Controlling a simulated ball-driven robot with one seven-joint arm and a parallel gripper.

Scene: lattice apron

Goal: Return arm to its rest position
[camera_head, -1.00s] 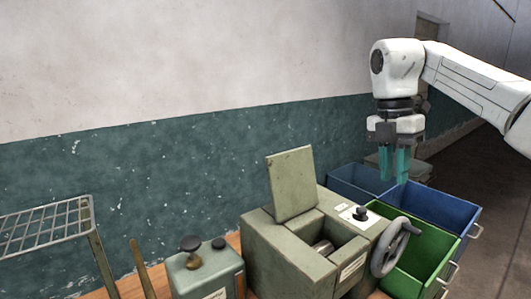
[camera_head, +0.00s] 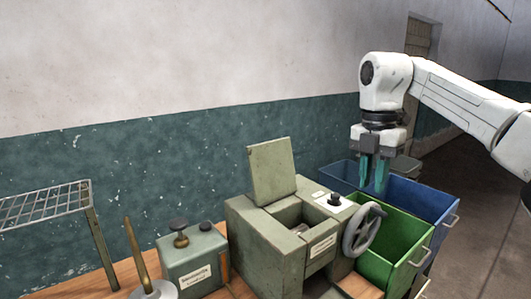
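My gripper (camera_head: 375,172) hangs from my white arm at the right, fingers pointing down. Its two teal fingers are apart, and nothing shows between them. It is above or in front of the blue bins, near the back of the green bin; the exact height over them is hard to tell. My arm reaches in from the right edge with its elbow bent.
A green-grey machine (camera_head: 290,230) with a raised lid and a handwheel (camera_head: 363,229) stands on the wooden bench. A green bin (camera_head: 392,265) and a blue bin (camera_head: 437,204) stand right of it. A labelled canister (camera_head: 192,262), a spike on a round base (camera_head: 137,255) and a wire rack (camera_head: 45,205) are left.

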